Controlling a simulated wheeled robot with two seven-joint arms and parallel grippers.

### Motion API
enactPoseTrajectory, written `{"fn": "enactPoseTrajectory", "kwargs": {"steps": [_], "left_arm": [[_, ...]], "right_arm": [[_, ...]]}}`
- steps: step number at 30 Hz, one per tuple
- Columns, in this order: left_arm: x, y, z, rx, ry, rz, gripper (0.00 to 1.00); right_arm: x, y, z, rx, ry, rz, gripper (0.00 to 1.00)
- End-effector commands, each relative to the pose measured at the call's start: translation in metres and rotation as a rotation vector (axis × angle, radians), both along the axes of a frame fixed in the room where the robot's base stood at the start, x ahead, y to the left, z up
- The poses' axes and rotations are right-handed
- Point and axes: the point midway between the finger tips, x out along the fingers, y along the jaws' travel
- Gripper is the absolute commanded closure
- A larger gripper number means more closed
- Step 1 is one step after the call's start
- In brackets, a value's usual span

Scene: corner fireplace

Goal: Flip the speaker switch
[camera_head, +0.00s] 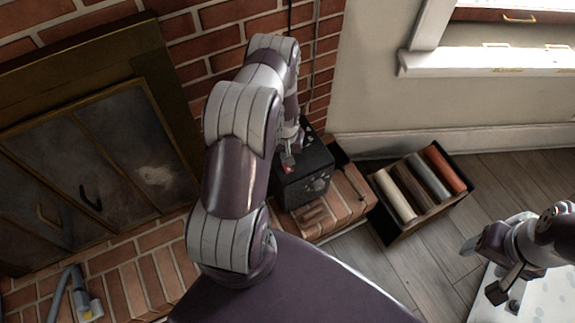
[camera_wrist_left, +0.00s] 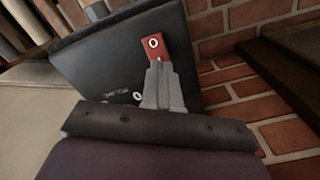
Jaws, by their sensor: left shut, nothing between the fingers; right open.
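The black speaker (camera_head: 308,178) stands on the brick hearth beside the brick wall. Its red switch (camera_wrist_left: 153,47), with a white ring mark, shows in the left wrist view, and a bit of red shows in the head view (camera_head: 289,169). My left gripper (camera_wrist_left: 157,68) is shut and empty, with its fingertips at the lower edge of the red switch; I cannot tell whether they touch. In the head view my left arm hides part of the speaker. My right gripper (camera_head: 487,268) is open and empty at the lower right, away from the speaker.
A dark crate (camera_head: 390,229) holding several coloured rolls stands on the wooden floor right of the speaker. The fireplace doors (camera_head: 95,165) are at the left. A blue-grey tool (camera_head: 62,290) lies on the hearth at the lower left. Open floor (camera_head: 400,268) lies before the crate.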

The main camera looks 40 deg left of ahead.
Motion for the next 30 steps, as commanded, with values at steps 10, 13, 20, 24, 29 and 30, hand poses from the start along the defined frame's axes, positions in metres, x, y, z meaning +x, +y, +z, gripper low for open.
{"fn": "enactPoseTrajectory", "kwargs": {"steps": [10, 13, 20, 24, 29, 30], "left_arm": [[0.0000, 0.0000, 0.0000, 0.000, 0.000, 0.000, 1.00], [0.0000, 0.0000, 0.0000, 0.000, 0.000, 0.000, 1.00], [-0.0001, -0.0001, -0.0014, 0.000, 0.000, 0.000, 1.00], [0.0000, 0.0000, -0.0037, 0.000, 0.000, 0.000, 1.00], [0.0001, 0.0001, -0.0061, 0.000, 0.000, 0.000, 1.00], [0.0001, 0.0001, -0.0067, 0.000, 0.000, 0.000, 1.00]], "right_arm": [[0.0000, 0.0000, 0.0000, 0.000, 0.000, 0.000, 0.35], [0.0000, 0.0000, 0.0000, 0.000, 0.000, 0.000, 0.35], [-0.0001, 0.0000, -0.0012, 0.000, 0.000, 0.000, 0.35], [0.0000, 0.0000, -0.0031, 0.000, 0.000, 0.000, 0.35], [0.0000, 0.0000, -0.0050, 0.000, 0.000, 0.000, 0.35], [0.0000, 0.0000, -0.0055, 0.000, 0.000, 0.000, 0.35]]}}
